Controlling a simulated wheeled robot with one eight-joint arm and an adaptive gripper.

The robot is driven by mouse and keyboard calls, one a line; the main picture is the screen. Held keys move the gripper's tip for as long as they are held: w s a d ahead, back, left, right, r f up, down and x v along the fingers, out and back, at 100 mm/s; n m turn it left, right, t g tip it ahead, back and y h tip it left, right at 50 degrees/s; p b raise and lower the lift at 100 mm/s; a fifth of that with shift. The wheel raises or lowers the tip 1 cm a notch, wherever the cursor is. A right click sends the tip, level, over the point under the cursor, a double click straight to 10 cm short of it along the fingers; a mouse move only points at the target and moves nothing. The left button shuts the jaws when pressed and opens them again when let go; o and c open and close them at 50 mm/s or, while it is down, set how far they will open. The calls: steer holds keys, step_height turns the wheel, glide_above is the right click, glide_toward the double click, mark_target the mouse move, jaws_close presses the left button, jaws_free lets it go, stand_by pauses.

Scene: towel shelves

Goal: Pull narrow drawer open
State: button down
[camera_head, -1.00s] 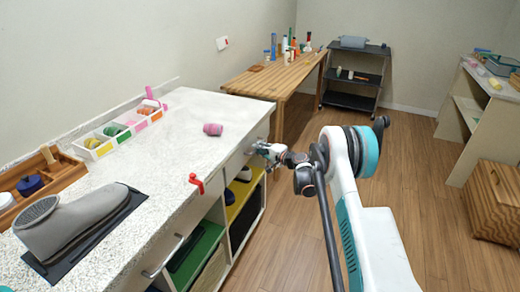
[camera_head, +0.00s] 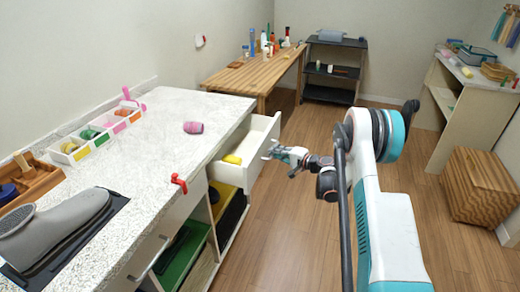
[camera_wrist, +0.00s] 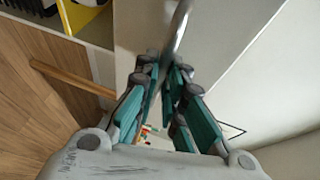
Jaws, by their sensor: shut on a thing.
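The narrow white drawer (camera_head: 262,135) stands pulled out from the far end of the white counter, and its open inside shows. A yellow object (camera_head: 232,159) lies in it. My gripper (camera_head: 272,152) is at the drawer's front. In the wrist view the drawer's pale front (camera_wrist: 215,30) fills the upper right, and my gripper (camera_wrist: 165,80) is shut on the thin metal handle (camera_wrist: 180,28), which runs up from between the teal fingers. The lower end of the handle is hidden by the fingers.
The counter (camera_head: 150,160) holds a pink roll (camera_head: 193,127), a divided white tray (camera_head: 85,150) and a grey shoe-like object (camera_head: 60,225). A red clamp (camera_head: 179,183) is at its edge. A wooden table (camera_head: 255,77) stands beyond. The floor on the right is clear up to a wooden crate (camera_head: 485,190).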

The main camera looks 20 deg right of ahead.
steer(key=s+d, duration=0.7)
steer(key=d, duration=0.3)
steer(key=shift+s, duration=0.15)
steer(key=c, duration=1.7)
jaws_free()
steer(key=v, duration=1.2)
